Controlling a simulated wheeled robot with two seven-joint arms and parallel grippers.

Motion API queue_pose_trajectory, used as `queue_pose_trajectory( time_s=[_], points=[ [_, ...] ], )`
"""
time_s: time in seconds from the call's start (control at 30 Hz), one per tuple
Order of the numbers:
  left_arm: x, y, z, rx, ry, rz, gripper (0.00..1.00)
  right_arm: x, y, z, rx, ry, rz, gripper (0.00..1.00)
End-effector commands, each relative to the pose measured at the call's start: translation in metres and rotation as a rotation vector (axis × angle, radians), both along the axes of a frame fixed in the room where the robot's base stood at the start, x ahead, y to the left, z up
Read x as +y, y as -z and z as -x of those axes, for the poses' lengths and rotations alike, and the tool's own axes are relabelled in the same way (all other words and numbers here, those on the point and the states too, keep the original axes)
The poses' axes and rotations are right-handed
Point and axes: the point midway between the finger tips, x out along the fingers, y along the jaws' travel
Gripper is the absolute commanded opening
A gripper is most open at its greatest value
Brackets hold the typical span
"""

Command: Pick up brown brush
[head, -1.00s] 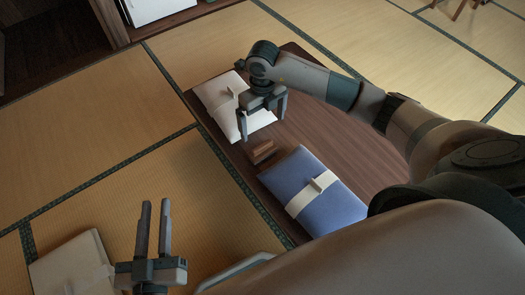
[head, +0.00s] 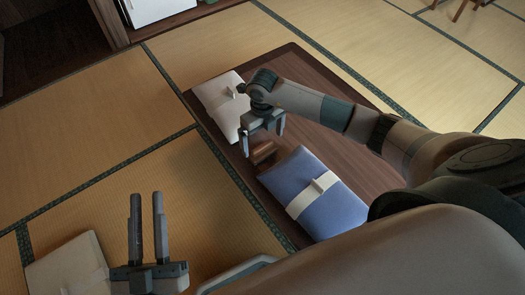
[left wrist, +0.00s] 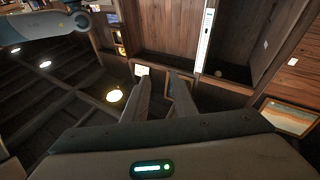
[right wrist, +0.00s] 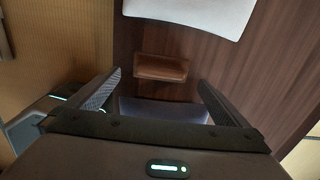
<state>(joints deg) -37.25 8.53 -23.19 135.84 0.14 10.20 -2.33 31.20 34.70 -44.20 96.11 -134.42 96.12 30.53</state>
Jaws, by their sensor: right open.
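The brown brush (head: 264,151) lies on the low dark wooden table (head: 330,140), between a white folded bundle and a blue one. It also shows in the right wrist view (right wrist: 161,68), just beyond and between the fingers. My right gripper (head: 263,143) is open and empty above the table, close to the brush, its fingers pointing down. In the right wrist view the right gripper's fingertips (right wrist: 157,78) are spread wider than the brush, with nothing between them touching. My left gripper (head: 148,196) is off to the left over the tatami, fingers parted and empty; its fingers show in the left wrist view (left wrist: 159,75).
The white bundle (head: 218,101) lies on the far side of the brush. The blue bundle with a white band (head: 335,208) lies close on the near side. A pale cushion-like thing (head: 62,265) is on the floor at lower left. Open tatami (head: 90,110) surrounds the table.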

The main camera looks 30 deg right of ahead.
Motion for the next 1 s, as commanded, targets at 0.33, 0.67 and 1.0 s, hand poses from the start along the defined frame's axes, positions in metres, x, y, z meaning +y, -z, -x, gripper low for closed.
queue_pose_trajectory(
  time_s=[0.33,0.67,1.0],
  points=[
    [0.000,-0.020,0.014,-0.122,-0.001,0.048,0.25,0.000,0.026,-0.002,0.002,0.002,-0.002,1.00],
    [0.004,-0.042,0.023,-0.243,-0.010,0.090,0.25,-0.001,0.052,-0.003,0.001,0.000,0.000,1.00],
    [0.005,-0.042,0.023,-0.244,-0.011,0.091,0.25,-0.001,0.052,-0.003,0.000,0.000,0.000,1.00]
  ],
)
